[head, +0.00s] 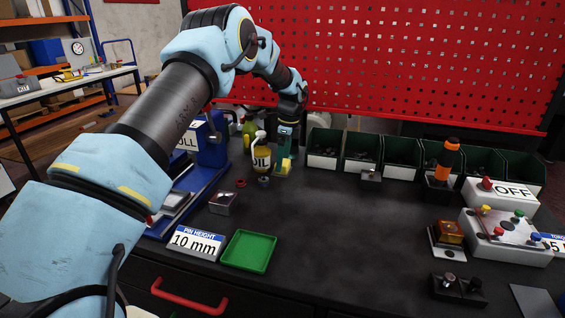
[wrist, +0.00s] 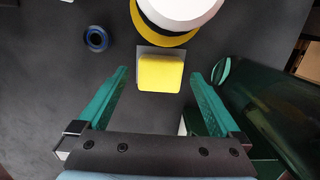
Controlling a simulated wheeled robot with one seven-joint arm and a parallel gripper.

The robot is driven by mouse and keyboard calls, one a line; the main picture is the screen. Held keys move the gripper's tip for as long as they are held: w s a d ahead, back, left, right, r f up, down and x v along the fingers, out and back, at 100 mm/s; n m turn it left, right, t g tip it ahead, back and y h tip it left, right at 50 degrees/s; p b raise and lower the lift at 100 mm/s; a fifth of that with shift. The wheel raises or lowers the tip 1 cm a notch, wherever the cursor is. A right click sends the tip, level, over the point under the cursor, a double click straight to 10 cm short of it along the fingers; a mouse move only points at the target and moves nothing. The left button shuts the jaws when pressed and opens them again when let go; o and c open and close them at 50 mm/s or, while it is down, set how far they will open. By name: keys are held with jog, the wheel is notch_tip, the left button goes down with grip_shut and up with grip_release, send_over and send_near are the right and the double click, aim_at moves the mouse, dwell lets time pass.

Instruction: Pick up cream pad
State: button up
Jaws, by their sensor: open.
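A small yellow block (wrist: 160,74) with a grey edge shows in the wrist view, between the tips of my gripper (wrist: 158,80). It looks yellow; I see no clearly cream-coloured pad. My gripper's green fingers are spread, with a gap on each side of the block. In the head view my gripper (head: 285,148) points down beside the oil bottle (head: 261,160), and the yellow block (head: 286,166) shows at its lower end. I cannot tell how high the fingertips are above the table.
The oil bottle's white and yellow body (wrist: 180,12) stands just beyond the block. A blue-rimmed ring (wrist: 96,38) lies to the left. Green bins (head: 323,150) line the back, one close to the right finger. A green tray (head: 248,251) lies in front. The middle tabletop is clear.

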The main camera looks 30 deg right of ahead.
jog(key=shift+f, duration=0.4)
jog(key=shift+c, duration=0.2)
jog(key=c, duration=1.5)
jog(key=shift+o, duration=0.2)
notch_tip(320, 180, up, 28)
jog(key=b, duration=0.1)
jog(key=shift+b, duration=0.4)
jog(key=o, duration=0.9)
jog(key=c, duration=0.6)
